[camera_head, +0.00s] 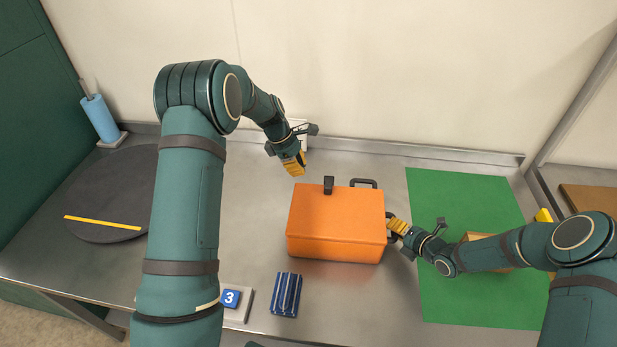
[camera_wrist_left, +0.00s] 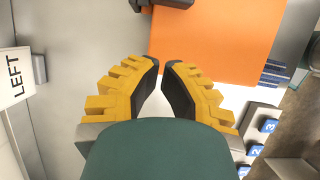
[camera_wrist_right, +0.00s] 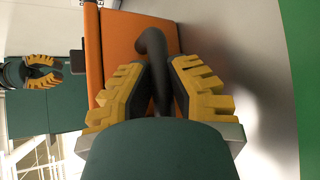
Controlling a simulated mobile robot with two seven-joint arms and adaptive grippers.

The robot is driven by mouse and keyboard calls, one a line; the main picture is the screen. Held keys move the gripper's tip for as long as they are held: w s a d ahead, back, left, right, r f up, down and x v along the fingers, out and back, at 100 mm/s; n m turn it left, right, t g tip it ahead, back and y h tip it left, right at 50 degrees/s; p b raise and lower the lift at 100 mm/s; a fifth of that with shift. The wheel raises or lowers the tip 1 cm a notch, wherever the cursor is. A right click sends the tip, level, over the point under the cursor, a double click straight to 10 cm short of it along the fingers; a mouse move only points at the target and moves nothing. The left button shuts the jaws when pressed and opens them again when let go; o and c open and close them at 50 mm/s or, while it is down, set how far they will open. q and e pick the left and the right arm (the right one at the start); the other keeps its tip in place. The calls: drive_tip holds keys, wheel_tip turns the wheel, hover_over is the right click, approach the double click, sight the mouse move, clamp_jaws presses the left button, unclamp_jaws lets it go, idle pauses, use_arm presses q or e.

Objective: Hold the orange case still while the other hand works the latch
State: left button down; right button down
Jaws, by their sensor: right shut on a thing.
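The orange case (camera_head: 335,225) stands closed on the steel counter. A dark latch (camera_head: 329,185) sits at its top back edge, with a dark handle (camera_head: 363,183) to its right. My right gripper (camera_head: 398,227) is at the case's right side. In the right wrist view its fingers (camera_wrist_right: 158,75) are shut around a dark curved side handle (camera_wrist_right: 152,45). My left gripper (camera_head: 296,172) is above the counter behind the case's left back corner, apart from the latch. In the left wrist view its fingertips (camera_wrist_left: 161,66) are a little apart with nothing between them.
A green mat (camera_head: 455,195) lies to the right, with a wooden box (camera_head: 475,237) partly hidden by my right arm. A dark round mat (camera_head: 105,200) and blue roll (camera_head: 100,118) are left.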

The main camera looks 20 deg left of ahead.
use_arm(q)
drive_tip(key=v, duration=0.5)
use_arm(e)
drive_tip(key=c, duration=0.7)
unclamp_jaws()
drive_tip(key=shift+p+v, duration=0.7)
drive_tip(key=shift+v, duration=3.35)
use_arm(q)
drive_tip(key=shift+r, duration=0.65)
use_arm(e)
drive_tip(key=shift+f, duration=0.1)
